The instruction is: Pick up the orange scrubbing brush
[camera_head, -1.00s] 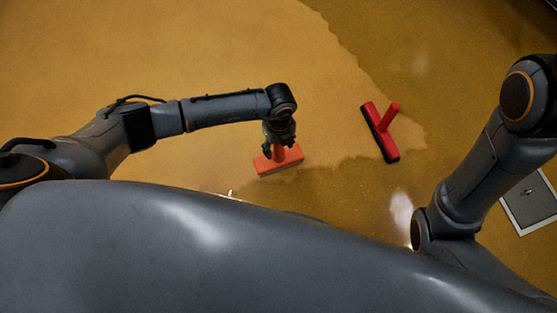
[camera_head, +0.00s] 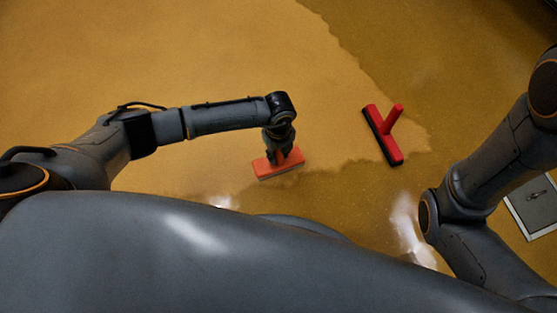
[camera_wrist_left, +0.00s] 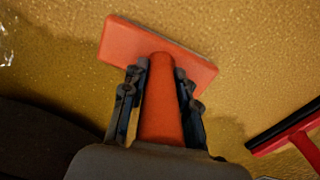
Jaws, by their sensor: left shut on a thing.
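The orange scrubbing brush (camera_head: 272,169) is on or just above the yellow-brown floor, below the end of my left arm in the head view. In the left wrist view, its flat orange head (camera_wrist_left: 127,42) lies beyond the fingertips and its handle (camera_wrist_left: 160,105) runs between the fingers. My left gripper (camera_head: 283,151) is shut on the handle, with one finger on each side; it also shows in the left wrist view (camera_wrist_left: 160,82). I cannot tell whether the brush touches the floor. My right gripper is out of view; only parts of my right arm show.
A red squeegee (camera_head: 383,135) with a black edge lies on the floor to the right of the brush; its end also shows in the left wrist view (camera_wrist_left: 290,133). A metal floor plate (camera_head: 533,207) is at the far right. The floor left and beyond is clear; part looks wet.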

